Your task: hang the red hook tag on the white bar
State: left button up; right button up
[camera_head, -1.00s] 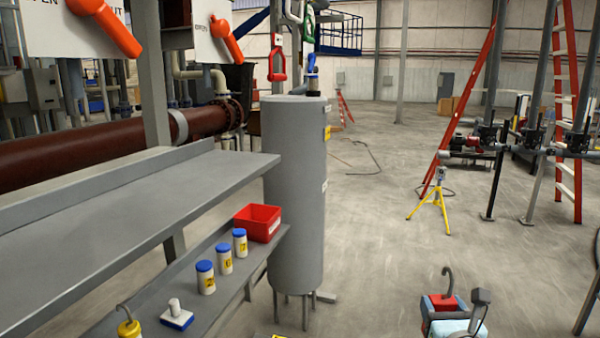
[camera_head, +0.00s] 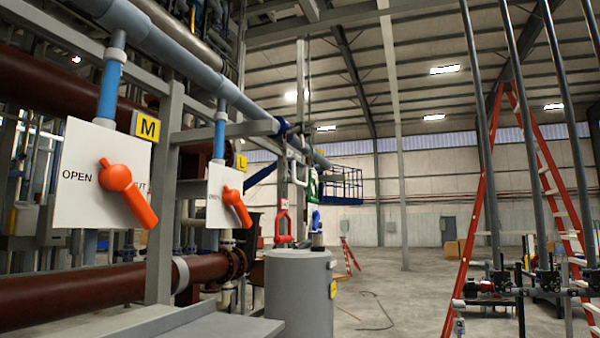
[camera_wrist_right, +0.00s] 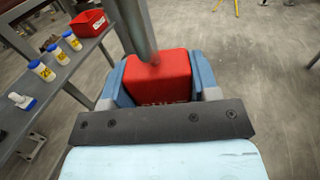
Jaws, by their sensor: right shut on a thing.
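The red hook tag (camera_wrist_right: 172,82) is a red block between the blue-grey fingers of my right gripper (camera_wrist_right: 160,64) in the right wrist view. The gripper is shut on it. A grey hook shank (camera_wrist_right: 137,25) rises from the tag past the top of that view; the hook's end is out of sight. In the head view, a short white bar (camera_head: 296,167) appears to be below the overhead pipe, with a green tag (camera_head: 313,187) beside it. It is small and I cannot tell its full extent. Neither gripper shows in the head view.
Two white panels with orange handles (camera_head: 128,192) stand at the left. A grey cylinder (camera_head: 298,290) is below the bar, with a red loop-shaped item (camera_head: 284,230) above it. The right wrist view shows a shelf (camera_wrist_right: 75,70) with jars and a red bin (camera_wrist_right: 88,21).

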dwell(0.3)
jog(key=s+a+f, duration=0.2)
jog(key=s+f, duration=0.2)
jog(key=s, duration=0.2)
jog(key=s+a+f+y, duration=0.1)
jog(key=s+a+f, duration=0.2)
jog(key=s, duration=0.4)
jog(key=shift+s+a+f+n, duration=0.2)
jog(key=shift+s+f+n, duration=0.1)
jog(key=shift+f, duration=0.55)
jog(key=shift+w, duration=0.15)
